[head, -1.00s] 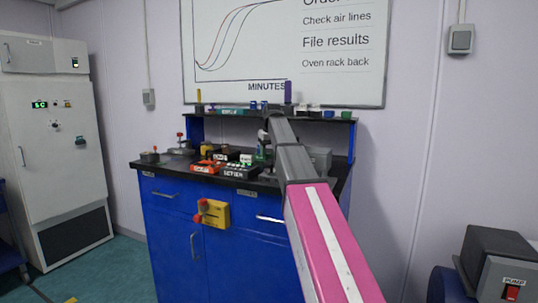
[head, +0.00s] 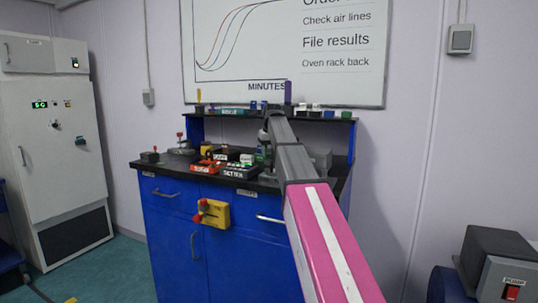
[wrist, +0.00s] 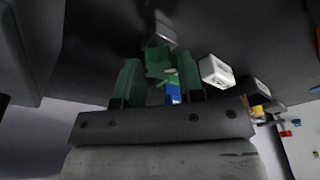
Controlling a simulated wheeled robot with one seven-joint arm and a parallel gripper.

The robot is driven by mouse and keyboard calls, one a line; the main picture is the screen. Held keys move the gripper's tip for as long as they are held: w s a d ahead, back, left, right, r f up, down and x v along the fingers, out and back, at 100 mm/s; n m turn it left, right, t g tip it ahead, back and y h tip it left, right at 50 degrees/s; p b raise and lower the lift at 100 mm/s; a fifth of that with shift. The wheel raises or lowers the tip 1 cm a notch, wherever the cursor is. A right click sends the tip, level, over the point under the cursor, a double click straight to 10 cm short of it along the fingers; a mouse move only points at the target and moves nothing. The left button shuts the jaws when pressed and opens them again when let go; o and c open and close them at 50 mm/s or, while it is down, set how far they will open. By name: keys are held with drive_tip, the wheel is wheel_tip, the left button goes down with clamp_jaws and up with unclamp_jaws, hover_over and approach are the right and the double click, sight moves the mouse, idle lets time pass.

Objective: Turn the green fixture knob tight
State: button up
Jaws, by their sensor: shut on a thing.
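The green knob (wrist: 158,56) shows in the wrist view, between the two dark green fingers of my gripper (wrist: 160,74). The fingers are shut on it, one on each side. A grey block end shows just beyond the knob, and a small blue piece shows below it, between the fingers. In the head view my arm reaches over the dark bench top (head: 153,166), and the gripper end is small and partly hidden behind my arm. I cannot make out the knob clearly there.
A white labelled block (wrist: 216,71) is close to the right of the fingers in the wrist view. Red and black labelled trays (head: 205,168) sit left of my gripper on the bench. A shelf with small items stands behind. A yellow box with red knobs (head: 213,213) is on the cabinet front.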

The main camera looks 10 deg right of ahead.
drive_tip(key=shift+m, duration=1)
drive_tip(key=m+h, duration=0.1)
drive_tip(key=m, duration=0.3)
drive_tip(key=shift+a+m, duration=0.15)
drive_tip(key=shift+m, duration=0.15)
drive_tip(key=shift+m, duration=0.4)
drive_tip(key=m+h, duration=0.1)
drive_tip(key=m, duration=0.2)
drive_tip(key=shift+w+m+g, duration=0.1)
drive_tip(key=shift+m+g, duration=0.2)
drive_tip(key=shift+m, duration=0.1)
drive_tip(key=shift+a, duration=0.1)
drive_tip(key=m, duration=0.4)
drive_tip(key=shift+w+m+g+h, duration=0.1)
drive_tip(key=shift+m+g+h, duration=0.2)
